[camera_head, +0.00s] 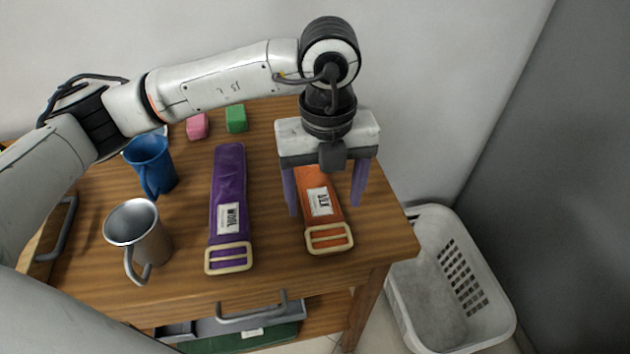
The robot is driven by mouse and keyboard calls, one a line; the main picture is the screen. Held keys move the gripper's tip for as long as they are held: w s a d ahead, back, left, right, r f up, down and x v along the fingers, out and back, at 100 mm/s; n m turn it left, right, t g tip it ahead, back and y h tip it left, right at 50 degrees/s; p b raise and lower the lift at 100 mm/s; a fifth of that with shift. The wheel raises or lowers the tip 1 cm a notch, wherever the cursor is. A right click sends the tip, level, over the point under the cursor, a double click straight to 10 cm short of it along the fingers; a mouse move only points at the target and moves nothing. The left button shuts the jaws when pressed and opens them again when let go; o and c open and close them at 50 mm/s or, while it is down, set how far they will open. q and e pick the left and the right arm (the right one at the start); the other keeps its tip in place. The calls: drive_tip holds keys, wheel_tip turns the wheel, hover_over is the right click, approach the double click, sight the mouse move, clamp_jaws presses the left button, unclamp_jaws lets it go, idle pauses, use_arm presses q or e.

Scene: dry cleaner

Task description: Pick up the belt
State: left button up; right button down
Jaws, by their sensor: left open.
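Two belts lie on the wooden table. The purple belt (229,185) with a pale buckle and a white label is in the middle. The orange belt (333,218) with a tan buckle and a white label lies to its right. My left gripper (325,205) is open, pointing down over the orange belt, with one finger on each side of it. The gripper's body hides the belt's far end. I cannot tell how high the fingertips are above the table. My right gripper is not in view.
A blue mug (149,163) and a metal mug (139,237) stand at the left of the table (282,262). A pink block (197,127) and a green block (236,119) sit at the back. A white basket (428,285) stands on the floor at the right.

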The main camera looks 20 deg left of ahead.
sight(323, 213)
use_arm(q)
drive_tip(key=shift+w+a+f, duration=0.1)
drive_tip(key=shift+a+f, duration=0.05)
drive_tip(key=shift+f, duration=1.6)
drive_tip(key=c, duration=1.2)
